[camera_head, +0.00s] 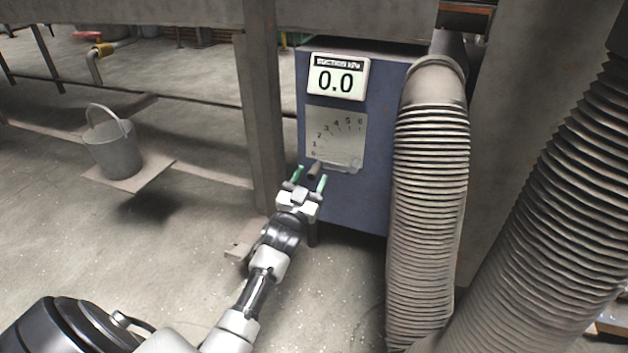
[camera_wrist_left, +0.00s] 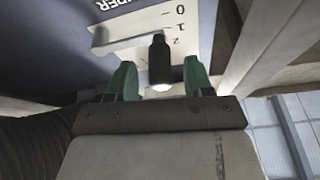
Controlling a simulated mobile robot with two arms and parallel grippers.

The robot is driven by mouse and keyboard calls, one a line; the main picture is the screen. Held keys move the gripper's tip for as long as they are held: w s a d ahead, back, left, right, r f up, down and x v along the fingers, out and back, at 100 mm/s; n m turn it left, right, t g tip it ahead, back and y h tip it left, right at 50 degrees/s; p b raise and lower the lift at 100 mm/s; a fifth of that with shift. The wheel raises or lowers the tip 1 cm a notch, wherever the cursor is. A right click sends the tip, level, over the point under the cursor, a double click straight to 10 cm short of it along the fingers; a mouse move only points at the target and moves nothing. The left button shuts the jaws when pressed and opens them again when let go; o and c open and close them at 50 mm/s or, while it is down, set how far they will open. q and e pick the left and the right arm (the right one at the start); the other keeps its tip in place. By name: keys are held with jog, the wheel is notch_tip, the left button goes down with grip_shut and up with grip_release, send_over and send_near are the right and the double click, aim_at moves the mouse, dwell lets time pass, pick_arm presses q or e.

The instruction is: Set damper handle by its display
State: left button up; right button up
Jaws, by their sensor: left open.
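The damper handle (camera_head: 314,171) is a dark knob on a lever at the low end of the scale plate (camera_head: 336,137), near the 0 mark. In the left wrist view the handle (camera_wrist_left: 159,62) stands between the green fingertips of my left gripper (camera_wrist_left: 155,80), with a gap on each side. My left gripper (camera_head: 306,181) is open around the handle and not closed on it. The display (camera_head: 338,77) above the plate reads 0.0 under a suction label. My right gripper is not in view.
The blue box (camera_head: 350,205) carries the display and plate. A ribbed hose (camera_head: 428,210) stands just right of it, with a larger hose (camera_head: 545,215) farther right. A steel post (camera_head: 262,110) is on the left. A bucket (camera_head: 113,148) stands farther left on a board.

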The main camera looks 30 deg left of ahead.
pick_arm(q)
jog(key=shift+x, duration=1.05)
grip_shut()
